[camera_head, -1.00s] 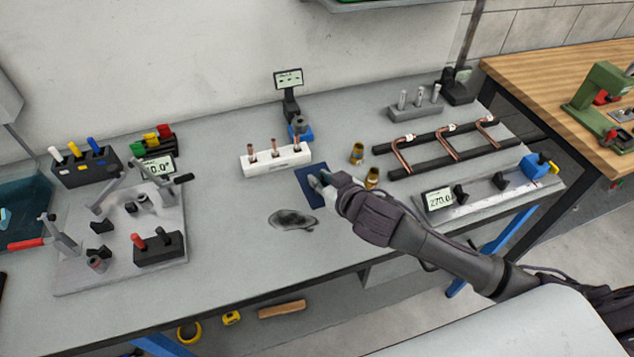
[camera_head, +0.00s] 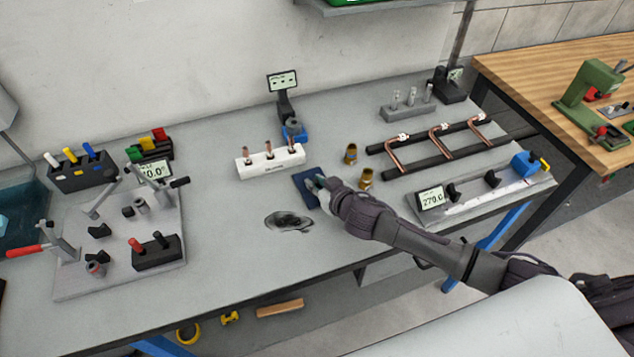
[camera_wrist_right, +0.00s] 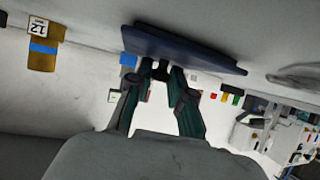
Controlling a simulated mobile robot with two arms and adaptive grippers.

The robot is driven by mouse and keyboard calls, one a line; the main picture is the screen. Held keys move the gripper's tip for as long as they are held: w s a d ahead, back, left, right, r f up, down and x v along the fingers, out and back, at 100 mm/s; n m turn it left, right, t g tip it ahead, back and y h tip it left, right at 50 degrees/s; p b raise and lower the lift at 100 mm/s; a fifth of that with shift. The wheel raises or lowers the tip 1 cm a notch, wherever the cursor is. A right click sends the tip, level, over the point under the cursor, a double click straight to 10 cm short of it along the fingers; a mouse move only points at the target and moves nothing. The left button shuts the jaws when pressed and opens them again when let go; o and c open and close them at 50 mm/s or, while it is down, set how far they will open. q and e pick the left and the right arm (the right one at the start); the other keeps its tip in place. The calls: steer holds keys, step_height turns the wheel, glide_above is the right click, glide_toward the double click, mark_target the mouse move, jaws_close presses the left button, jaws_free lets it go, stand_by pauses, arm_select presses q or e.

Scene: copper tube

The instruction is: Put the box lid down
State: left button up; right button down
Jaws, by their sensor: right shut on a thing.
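The box lid appears to be the flat dark blue plate (camera_head: 308,188) near the middle of the workbench, low over or on its surface. It also shows in the wrist view as a dark blue slab (camera_wrist_right: 185,48) against the grey bench top. My right gripper (camera_head: 324,187) is at the lid's right side and partly covers it. In the wrist view its two fingers (camera_wrist_right: 161,72) are closed in on a small dark part at the lid's edge. Whether the lid fully touches the bench is hard to tell. My left gripper is not in view.
Two brass fittings (camera_head: 351,154) are to the right, near black rails (camera_head: 445,148). A clamp fixture (camera_head: 120,240) is at left.

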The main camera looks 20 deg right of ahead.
steer(key=shift+f, duration=0.2)
steer(key=c, duration=1)
jaws_free()
steer(key=shift+r, duration=0.1)
steer(key=shift+c, duration=0.2)
steer(key=shift+r, duration=0.25)
steer(key=shift+s, duration=0.25)
steer(key=b+v, duration=0.1)
steer(key=v, duration=1)
steer(key=shift+s+d+r+b, duration=0.1)
steer(key=shift+s+b, duration=0.15)
steer(key=shift+b, duration=0.05)
